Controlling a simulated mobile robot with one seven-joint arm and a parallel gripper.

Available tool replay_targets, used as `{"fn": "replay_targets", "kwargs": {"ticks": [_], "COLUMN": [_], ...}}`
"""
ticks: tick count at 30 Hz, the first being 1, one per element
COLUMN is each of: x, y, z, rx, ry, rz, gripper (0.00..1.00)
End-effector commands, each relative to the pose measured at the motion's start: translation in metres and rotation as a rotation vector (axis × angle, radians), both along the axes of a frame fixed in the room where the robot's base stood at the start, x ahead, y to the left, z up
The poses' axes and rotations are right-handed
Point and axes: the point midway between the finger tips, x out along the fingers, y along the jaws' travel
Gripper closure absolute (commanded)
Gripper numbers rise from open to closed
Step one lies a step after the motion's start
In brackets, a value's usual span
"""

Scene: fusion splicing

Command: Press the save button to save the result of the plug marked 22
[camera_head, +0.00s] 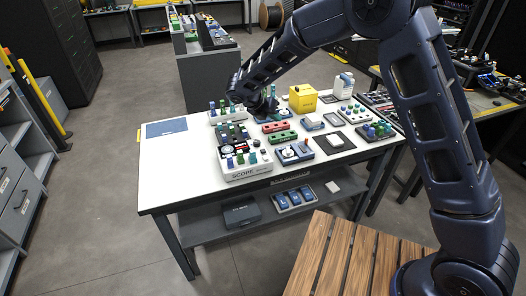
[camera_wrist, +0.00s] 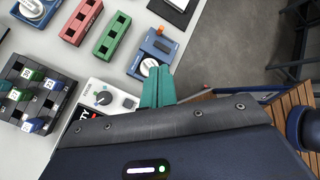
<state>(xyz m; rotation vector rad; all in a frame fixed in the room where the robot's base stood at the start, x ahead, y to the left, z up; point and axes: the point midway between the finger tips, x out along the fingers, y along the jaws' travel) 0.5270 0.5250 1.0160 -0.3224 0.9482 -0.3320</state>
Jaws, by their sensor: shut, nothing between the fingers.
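The white scope (camera_head: 246,172) stands at the front of the table, with several blue and green plugs on and behind it. The wrist view shows part of a white device with a dial knob (camera_wrist: 103,98) and a small light button (camera_wrist: 129,103); I cannot tell whether that is the save button. In the head view my arm's end hangs over the table behind the scope.
Red (camera_wrist: 82,20) and green (camera_wrist: 112,36) slotted blocks and a blue device (camera_wrist: 152,54) with a white disc lie close to my fingers. The table's left part is clear except for a blue mat (camera_head: 166,128).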

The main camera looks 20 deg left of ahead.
Motion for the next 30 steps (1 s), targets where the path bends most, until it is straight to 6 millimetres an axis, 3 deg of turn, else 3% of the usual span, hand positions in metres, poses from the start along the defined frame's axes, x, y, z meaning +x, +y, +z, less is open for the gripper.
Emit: {"fn": "replay_targets", "kwargs": {"ticks": [3, 9, 23, 30], "x": [-0.017, -0.031, -0.033, -0.033], "y": [0.024, 0.044, 0.046, 0.046], "z": [-0.02, -0.035, -0.038, -0.056], "rx": [-0.055, -0.104, -0.111, -0.112], "ry": [0.007, 0.013, 0.014, 0.015], "rz": [0.086, 0.16, 0.171, 0.171], "gripper": [1.0, 1.0, 1.0, 1.0]}}
